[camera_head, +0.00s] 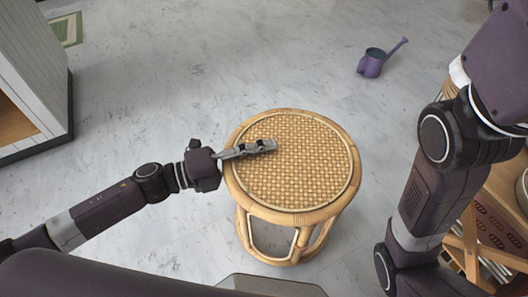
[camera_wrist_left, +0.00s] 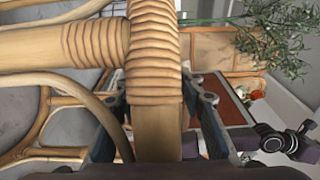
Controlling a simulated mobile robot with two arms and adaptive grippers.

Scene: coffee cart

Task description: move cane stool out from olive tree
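The cane stool (camera_head: 290,175) stands upright on the floor in the middle of the head view, with a round woven seat and rattan legs. My left gripper (camera_head: 262,147) reaches it from the left, one finger lying over the seat. In the left wrist view, the stool's wrapped rim (camera_wrist_left: 153,60) runs between the two fingers of my left gripper (camera_wrist_left: 157,100), which appear closed against it. The olive tree (camera_wrist_left: 275,35) shows as leafy branches at the upper right there; its base is hidden. My right arm shows at the right, but its gripper is out of view.
A purple watering can (camera_head: 373,62) stands on the floor beyond the stool. A white panelled cabinet (camera_head: 35,60) is at the left. Wooden furniture (camera_head: 470,245) stands at the right behind my right arm. The floor (camera_head: 230,60) beyond the stool is mostly clear.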

